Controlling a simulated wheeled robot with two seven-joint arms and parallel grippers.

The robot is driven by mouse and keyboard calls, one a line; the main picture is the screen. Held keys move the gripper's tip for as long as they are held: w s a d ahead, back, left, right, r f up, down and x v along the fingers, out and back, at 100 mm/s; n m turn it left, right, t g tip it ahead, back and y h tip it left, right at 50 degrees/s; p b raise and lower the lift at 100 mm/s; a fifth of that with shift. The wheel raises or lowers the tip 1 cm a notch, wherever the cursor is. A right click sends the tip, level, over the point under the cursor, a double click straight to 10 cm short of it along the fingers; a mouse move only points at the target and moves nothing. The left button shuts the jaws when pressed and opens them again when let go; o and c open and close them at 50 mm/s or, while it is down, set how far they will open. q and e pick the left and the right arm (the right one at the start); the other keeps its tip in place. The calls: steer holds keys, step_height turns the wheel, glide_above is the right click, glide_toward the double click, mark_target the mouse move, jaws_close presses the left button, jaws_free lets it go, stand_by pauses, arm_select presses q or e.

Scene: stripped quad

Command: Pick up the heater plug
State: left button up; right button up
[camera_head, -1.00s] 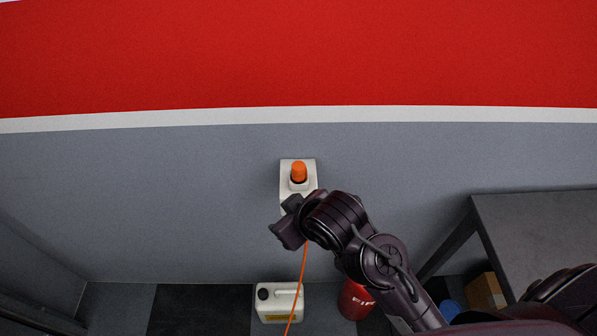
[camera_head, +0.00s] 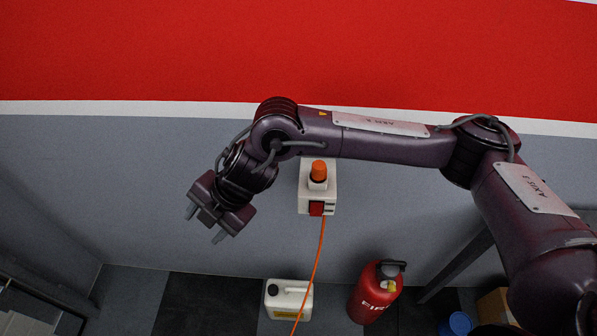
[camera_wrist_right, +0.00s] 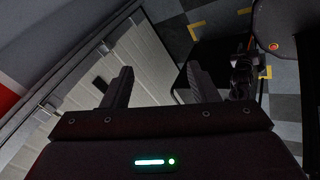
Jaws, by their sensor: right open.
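A white wall box (camera_head: 328,196) is fixed to the grey wall in the head view. An orange rounded piece (camera_head: 319,169) stands out from its upper part, and a red block (camera_head: 316,209) sits at its lower edge. An orange cable (camera_head: 318,255) hangs down from the box at the red block. I cannot tell for certain which piece is the heater plug. My right gripper (camera_head: 205,225) is open and empty, left of the box and clear of it. In the right wrist view its fingers (camera_wrist_right: 161,82) are apart with nothing between them. My left gripper is out of view.
A white canister (camera_head: 289,299) and a red fire extinguisher (camera_head: 377,292) stand on the floor below the box. A cardboard box (camera_head: 495,307) and a blue object (camera_head: 457,323) are at lower right. A pale panelled surface (camera_wrist_right: 70,100) shows in the wrist view.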

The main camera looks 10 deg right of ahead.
steer(key=w+d+r+h, duration=0.1)
steer(key=w+d+h, duration=0.4)
steer(key=d, duration=0.6)
step_height(320, 180, up, 8)
steer(key=f+m+g+h, duration=0.1)
steer(key=m+h, duration=0.1)
steer(key=m, duration=0.2)
glide_above(319, 164)
steer(key=shift+s+r, duration=0.1)
steer(key=shift+r, duration=0.15)
steer(key=shift+f, duration=3.85)
steer(key=c, duration=1.1)
